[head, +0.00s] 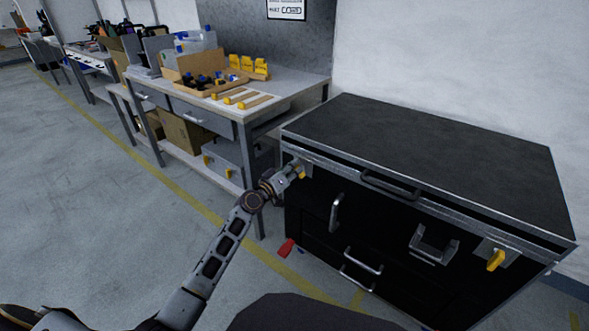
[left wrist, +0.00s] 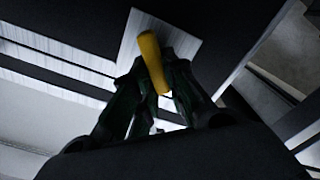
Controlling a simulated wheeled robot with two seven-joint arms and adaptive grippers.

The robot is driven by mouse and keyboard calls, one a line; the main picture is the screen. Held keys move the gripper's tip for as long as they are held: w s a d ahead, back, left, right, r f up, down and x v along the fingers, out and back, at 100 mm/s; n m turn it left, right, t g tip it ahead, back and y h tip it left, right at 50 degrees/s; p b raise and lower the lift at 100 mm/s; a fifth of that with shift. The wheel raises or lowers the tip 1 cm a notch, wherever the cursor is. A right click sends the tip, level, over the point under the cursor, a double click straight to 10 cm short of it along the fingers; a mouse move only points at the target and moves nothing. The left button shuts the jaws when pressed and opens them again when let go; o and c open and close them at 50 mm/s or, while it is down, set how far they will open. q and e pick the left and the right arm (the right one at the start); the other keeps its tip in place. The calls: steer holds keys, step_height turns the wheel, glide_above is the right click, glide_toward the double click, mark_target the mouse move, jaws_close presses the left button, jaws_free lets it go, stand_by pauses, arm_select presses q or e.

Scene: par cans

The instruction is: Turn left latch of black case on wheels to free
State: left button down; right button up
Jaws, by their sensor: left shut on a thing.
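The black case (head: 430,140) on wheels stands at the right in the head view, its lid closed. Its left latch is a yellow handle (head: 301,173) at the upper left of the front; in the left wrist view the yellow latch (left wrist: 153,60) lies over a pale metal plate (left wrist: 185,42), slightly tilted in the picture. My left gripper (head: 294,170) reaches it and is shut on it, with the fingers (left wrist: 150,80) on both sides of the handle. The right latch (head: 495,260), also yellow, is free of any gripper. My right gripper is not in view.
A workbench (head: 290,88) with boxes and yellow parts stands left of the case, close to my left arm. A red pedal-like piece (head: 286,247) sticks out low at the case's left. Metal handles (head: 336,212) protrude from the front. Open floor (head: 110,220) lies to the left.

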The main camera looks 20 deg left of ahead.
arm_select(q)
steer(key=shift+w+a+f+n+p, duration=0.1)
steer(key=shift+f+n+p, duration=0.15)
steer(key=shift+n, duration=1.45)
steer(key=shift+a+f+n+p, duration=0.15)
steer(key=shift+n+p, duration=0.1)
steer(key=shift+n, duration=1.45)
steer(key=shift+w+a+f+n+p, duration=0.1)
steer(key=shift+f+n+p, duration=0.15)
steer(key=shift+n, duration=1.45)
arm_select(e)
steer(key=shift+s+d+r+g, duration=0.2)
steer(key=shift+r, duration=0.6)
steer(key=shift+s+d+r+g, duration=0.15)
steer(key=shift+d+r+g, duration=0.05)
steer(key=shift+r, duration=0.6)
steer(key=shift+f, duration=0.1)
arm_select(q)
steer(key=c, duration=1.4)
jaws_free()
steer(key=shift+c, duration=0.2)
steer(key=shift+s, duration=0.2)
steer(key=v, duration=1.1)
steer(key=shift+s, duration=0.35)
steer(key=shift+a, duration=0.1)
